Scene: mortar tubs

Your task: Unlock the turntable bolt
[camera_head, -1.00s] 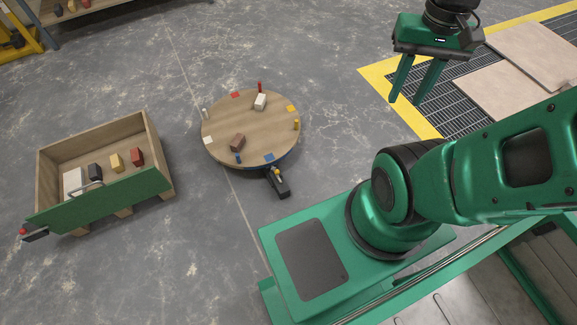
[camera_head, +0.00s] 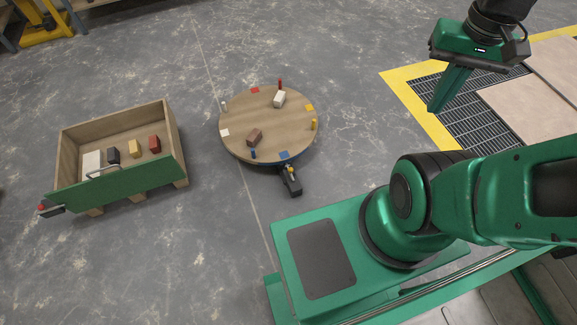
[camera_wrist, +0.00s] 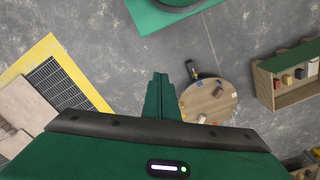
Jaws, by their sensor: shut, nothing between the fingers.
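The round wooden turntable (camera_head: 255,115) stands on the floor in the middle of the head view. Its bolt (camera_head: 291,178), a dark block with a yellow part on top, sits at the near edge of the disc. In the wrist view the turntable (camera_wrist: 218,92) is right of the fingers, with the dark bolt (camera_wrist: 192,70) at its upper left edge. My gripper (camera_head: 435,108) is shut and empty, raised at the upper right of the head view and well apart from the turntable. Its closed fingers (camera_wrist: 160,85) also show in the wrist view.
A wooden box with a green front (camera_head: 120,182) stands to the left, holding several blocks. The disc carries a white block (camera_head: 279,99), a brown block (camera_head: 254,137), coloured squares and pegs. A yellow-edged floor grate (camera_head: 465,110) lies at the right.

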